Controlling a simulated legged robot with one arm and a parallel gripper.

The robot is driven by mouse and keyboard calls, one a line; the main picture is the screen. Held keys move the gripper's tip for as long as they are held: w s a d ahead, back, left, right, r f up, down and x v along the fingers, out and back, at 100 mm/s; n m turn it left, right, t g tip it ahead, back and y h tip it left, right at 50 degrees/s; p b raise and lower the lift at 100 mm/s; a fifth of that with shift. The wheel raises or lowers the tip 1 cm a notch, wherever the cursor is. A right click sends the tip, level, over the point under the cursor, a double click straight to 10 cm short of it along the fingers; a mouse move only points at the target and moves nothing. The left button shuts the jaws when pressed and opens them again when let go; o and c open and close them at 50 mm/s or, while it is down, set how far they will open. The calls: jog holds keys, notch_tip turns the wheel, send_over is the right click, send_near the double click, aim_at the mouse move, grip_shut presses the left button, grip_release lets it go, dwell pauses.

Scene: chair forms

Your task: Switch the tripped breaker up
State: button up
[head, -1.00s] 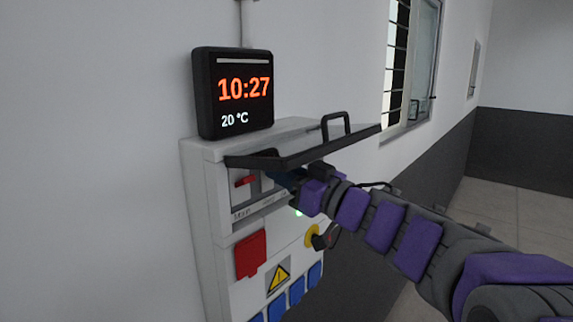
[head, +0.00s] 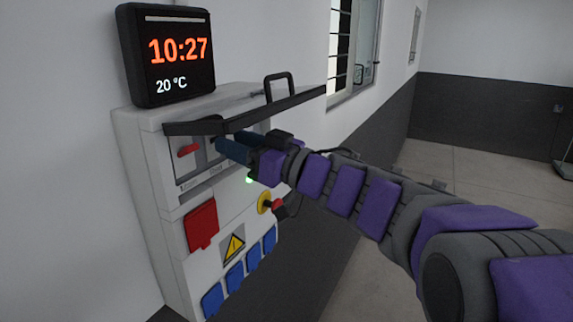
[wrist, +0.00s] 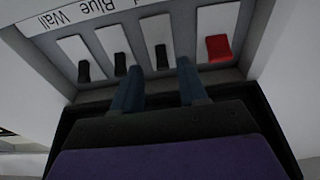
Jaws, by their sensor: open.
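The breaker box (head: 150,200) hangs on the wall, with its dark-framed lid (head: 245,115) raised. In the wrist view, a row holds several black levers, including one on the left (wrist: 83,71), one beside it (wrist: 120,64) and a third (wrist: 162,57), plus a red lever (wrist: 218,48) at the right. All sit near the lid-side ends of their pale plates; I cannot tell which is tripped. My gripper (wrist: 158,72) is open under the lid. The third black lever shows between its fingertips; contact is unclear. In the head view my gripper (head: 228,148) hides part of the row.
A black clock (head: 168,55) stands on top of the box. The raised lid limits room above my gripper. Open floor lies to the right.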

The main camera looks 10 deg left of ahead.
jog(key=b+v, duration=0.1)
jog(key=v, duration=1.3)
jog(key=shift+f+b, duration=0.15)
jog(key=shift+b, duration=0.25)
jog(key=shift+d, duration=0.15)
